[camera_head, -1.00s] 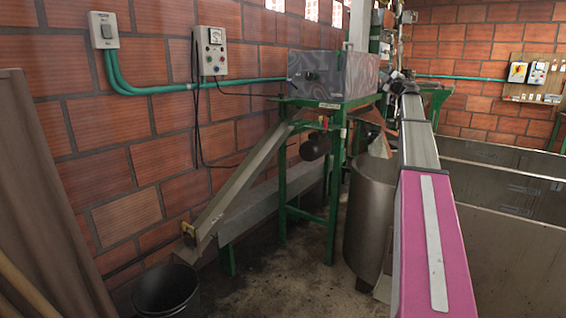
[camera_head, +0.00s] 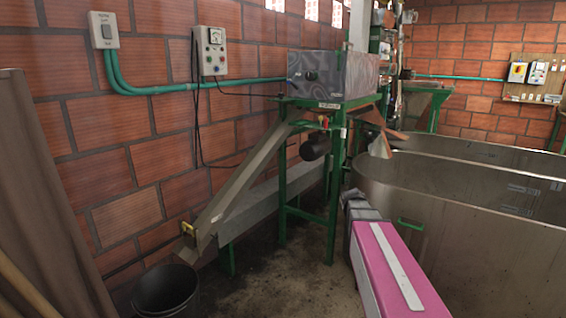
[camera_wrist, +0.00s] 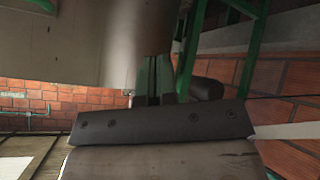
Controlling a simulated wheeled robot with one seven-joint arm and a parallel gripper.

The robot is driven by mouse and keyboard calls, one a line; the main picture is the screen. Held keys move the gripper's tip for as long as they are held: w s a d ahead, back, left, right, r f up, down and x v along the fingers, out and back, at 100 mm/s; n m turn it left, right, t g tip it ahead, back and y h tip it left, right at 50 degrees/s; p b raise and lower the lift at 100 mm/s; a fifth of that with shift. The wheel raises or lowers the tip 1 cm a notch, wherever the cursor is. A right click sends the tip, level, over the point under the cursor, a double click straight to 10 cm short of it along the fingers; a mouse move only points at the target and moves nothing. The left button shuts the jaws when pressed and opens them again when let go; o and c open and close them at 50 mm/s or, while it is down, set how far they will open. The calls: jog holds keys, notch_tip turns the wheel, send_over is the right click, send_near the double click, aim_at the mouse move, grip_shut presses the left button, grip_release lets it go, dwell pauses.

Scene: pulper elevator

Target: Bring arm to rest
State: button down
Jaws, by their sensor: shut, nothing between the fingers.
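My arm (camera_head: 395,270) shows in the head view as a pink link with a pale stripe. It is folded low at the bottom, right of centre, with a short grey part beyond it. The head view does not show my gripper. In the wrist view my gripper (camera_wrist: 154,62) has its dark fingers together, with nothing visible between them. A large grey metal surface (camera_wrist: 75,40) fills the upper left there, close behind the fingers; whether they touch it I cannot tell.
Large metal tanks (camera_head: 460,215) fill the right side, close to my arm. A green-framed machine (camera_head: 333,75) with a sloping chute (camera_head: 240,180) stands ahead. A black bucket (camera_head: 166,291) is at lower left. Bare floor (camera_head: 285,275) lies between the chute and my arm.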

jog(key=s+a+f+g+y, duration=0.1)
jog(key=s+a+f+g, duration=0.2)
jog(key=s, duration=0.5)
jog(key=s+a+f+g+y, duration=0.1)
jog(key=s+a+f+g, duration=0.1)
jog(key=s+a+f, duration=0.3)
jog(key=s+a+f+g+y, duration=0.2)
jog(key=s+a+f+g, duration=0.1)
jog(key=s, duration=0.9)
notch_tip(320, 180, down, 2)
jog(key=shift+a+f+g, duration=0.1)
jog(key=shift+a+g, duration=0.2)
jog(key=shift+a, duration=0.3)
